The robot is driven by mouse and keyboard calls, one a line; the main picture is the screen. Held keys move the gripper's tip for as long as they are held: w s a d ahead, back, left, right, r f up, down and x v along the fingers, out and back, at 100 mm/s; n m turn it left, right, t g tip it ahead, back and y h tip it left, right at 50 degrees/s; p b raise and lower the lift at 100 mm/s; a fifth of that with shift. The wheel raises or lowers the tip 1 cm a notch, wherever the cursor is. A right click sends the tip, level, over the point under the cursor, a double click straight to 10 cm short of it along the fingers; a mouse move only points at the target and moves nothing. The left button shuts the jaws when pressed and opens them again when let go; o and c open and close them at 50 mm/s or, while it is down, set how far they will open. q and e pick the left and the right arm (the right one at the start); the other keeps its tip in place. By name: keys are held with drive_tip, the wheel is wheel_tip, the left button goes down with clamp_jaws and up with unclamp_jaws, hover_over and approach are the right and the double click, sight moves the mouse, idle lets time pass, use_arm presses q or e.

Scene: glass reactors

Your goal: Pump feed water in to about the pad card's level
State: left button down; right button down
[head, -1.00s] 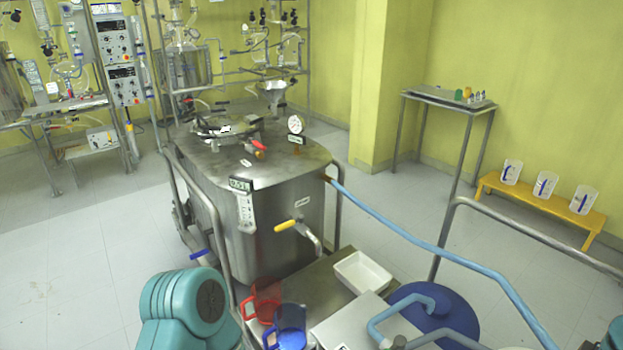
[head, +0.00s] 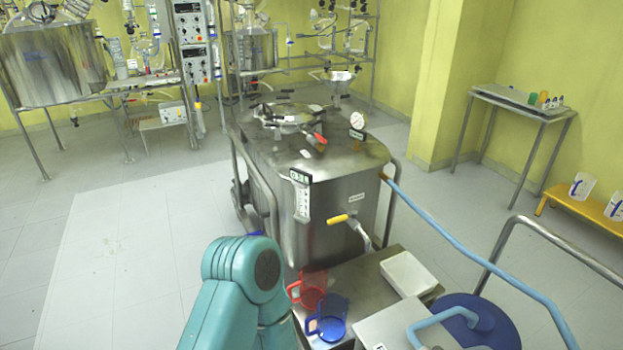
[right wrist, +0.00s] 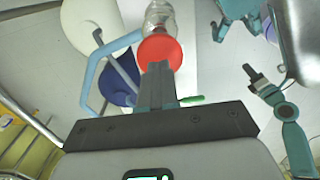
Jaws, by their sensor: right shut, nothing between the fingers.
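The steel tank (head: 345,205) stands in the middle of the head view with a round lid on top. Its front has a black level readout (head: 300,177), too small to read surely, above a white scale strip (head: 303,204). A yellow-handled tap (head: 342,219) sits lower right of it. A light-blue hose (head: 455,238) runs from the tank's right side. My right gripper (right wrist: 160,72) is shut and empty in the right wrist view, in front of a red round thing (right wrist: 160,50). A dark jaw-like part (right wrist: 265,87) on a teal arm shows at right; its state is unclear.
A red jug (head: 310,288) and a blue jug (head: 331,320) stand before the tank, beside a white tray (head: 408,273). Floor at left is clear.

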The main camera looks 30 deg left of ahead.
drive_tip(key=shift+f+b, duration=3.15)
drive_tip(key=shift+f, duration=1.35)
wheel_tip(320, 180, up, 9)
drive_tip(key=p, duration=0.8)
drive_tip(key=shift+r, duration=0.2)
drive_tip(key=shift+f, duration=0.1)
drive_tip(key=shift+f, duration=0.1)
